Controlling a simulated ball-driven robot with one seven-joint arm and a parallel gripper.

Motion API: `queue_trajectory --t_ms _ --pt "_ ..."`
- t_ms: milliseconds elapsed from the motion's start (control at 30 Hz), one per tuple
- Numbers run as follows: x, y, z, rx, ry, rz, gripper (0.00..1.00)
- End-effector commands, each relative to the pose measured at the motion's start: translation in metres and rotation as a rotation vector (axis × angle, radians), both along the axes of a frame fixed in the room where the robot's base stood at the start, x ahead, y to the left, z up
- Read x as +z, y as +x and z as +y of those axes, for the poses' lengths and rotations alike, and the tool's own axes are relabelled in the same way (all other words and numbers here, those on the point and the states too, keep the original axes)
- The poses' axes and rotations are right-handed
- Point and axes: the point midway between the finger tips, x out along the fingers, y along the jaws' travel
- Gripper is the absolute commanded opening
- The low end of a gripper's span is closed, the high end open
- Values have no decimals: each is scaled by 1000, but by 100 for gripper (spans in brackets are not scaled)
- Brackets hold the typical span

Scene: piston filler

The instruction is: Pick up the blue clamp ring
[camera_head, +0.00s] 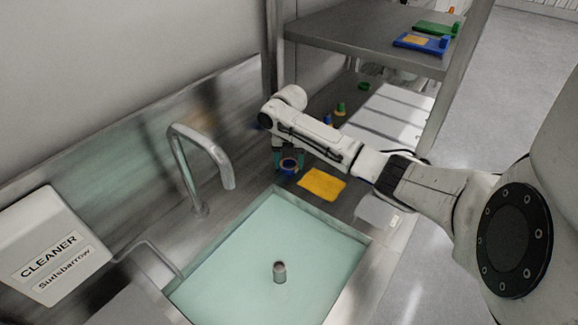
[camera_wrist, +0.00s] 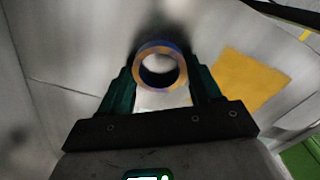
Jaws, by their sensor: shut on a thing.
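The blue clamp ring (camera_wrist: 161,66) is between the fingers of my gripper (camera_wrist: 160,88) in the wrist view, with a tan inner face toward the camera. In the head view the ring (camera_head: 289,165) shows small and dark blue at my gripper (camera_head: 287,160), above the steel counter behind the sink. My gripper is shut on it. The fingers are dark green and touch the ring on both sides. Whether the ring is clear of the counter cannot be told.
A yellow cloth (camera_head: 322,184) lies right of the ring. The water-filled sink (camera_head: 240,262) is in front, with a tap (camera_head: 200,165) and a cleaner box (camera_head: 45,245) to the left. Small green and blue parts (camera_head: 340,109) stand behind my arm. A shelf (camera_head: 340,34) overhangs the back.

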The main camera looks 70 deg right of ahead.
Motion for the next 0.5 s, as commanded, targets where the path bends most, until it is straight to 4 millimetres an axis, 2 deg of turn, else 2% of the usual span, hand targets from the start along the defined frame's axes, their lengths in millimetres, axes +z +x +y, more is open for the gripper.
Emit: queue_trajectory --t_ms 100,367,500 --pt "0 0 0 0 -1 0 31" --pt "1 0 0 0 -1 0 31" --pt "8 1 0 0 -1 -1 31"
